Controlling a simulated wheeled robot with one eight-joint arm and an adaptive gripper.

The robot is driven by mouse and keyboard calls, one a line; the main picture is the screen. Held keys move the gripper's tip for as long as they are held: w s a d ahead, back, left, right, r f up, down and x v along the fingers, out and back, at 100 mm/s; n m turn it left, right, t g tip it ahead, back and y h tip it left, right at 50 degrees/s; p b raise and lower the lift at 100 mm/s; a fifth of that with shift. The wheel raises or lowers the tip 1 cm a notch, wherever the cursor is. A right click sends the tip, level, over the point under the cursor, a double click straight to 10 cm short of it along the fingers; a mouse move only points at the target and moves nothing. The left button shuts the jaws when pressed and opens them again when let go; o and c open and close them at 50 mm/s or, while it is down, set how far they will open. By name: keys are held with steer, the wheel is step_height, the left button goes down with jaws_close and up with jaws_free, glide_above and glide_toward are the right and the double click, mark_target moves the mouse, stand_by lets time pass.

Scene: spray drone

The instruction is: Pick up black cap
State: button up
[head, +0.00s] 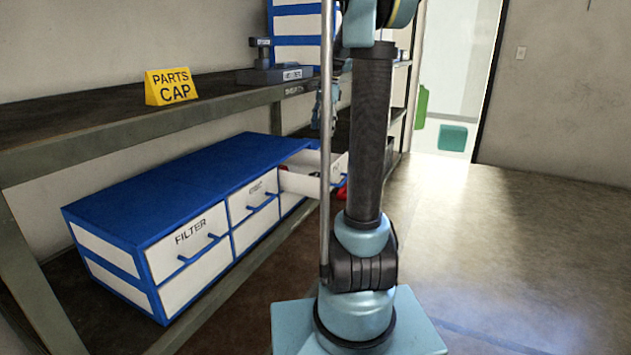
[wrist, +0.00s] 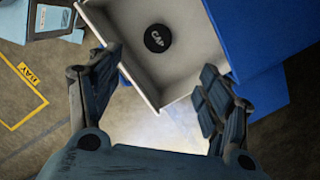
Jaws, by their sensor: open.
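The black cap (wrist: 158,38), round and lettered "CAP", lies on the floor of an open white drawer (wrist: 188,70) in the wrist view. My gripper (wrist: 165,82) is open and empty, with its two fingers spread on either side of the drawer's front part. The cap lies beyond the fingertips, between their lines. In the head view the open drawer (head: 300,184) sticks out of the blue and white cabinet, partly behind my arm. The cap and most of my gripper are hidden there.
The blue cabinet (head: 175,185) stands under a dark shelf (head: 60,128) that carries a yellow "PARTS CAP" sign (head: 171,87). Its drawer labelled "FILTER" (head: 190,262) is closed. Free floor (head: 510,240) lies to the right.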

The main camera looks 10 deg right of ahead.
glide_above(316, 175)
steer(key=f, duration=1.1)
steer(key=shift+w+d+f, duration=0.3)
steer(key=shift+d+f, duration=0.05)
steer(key=shift+s+a+f, duration=0.1)
steer(key=shift+f, duration=1.3)
steer(key=shift+s+a+f, duration=0.1)
steer(key=shift+f, duration=1.3)
steer(key=c, duration=1)
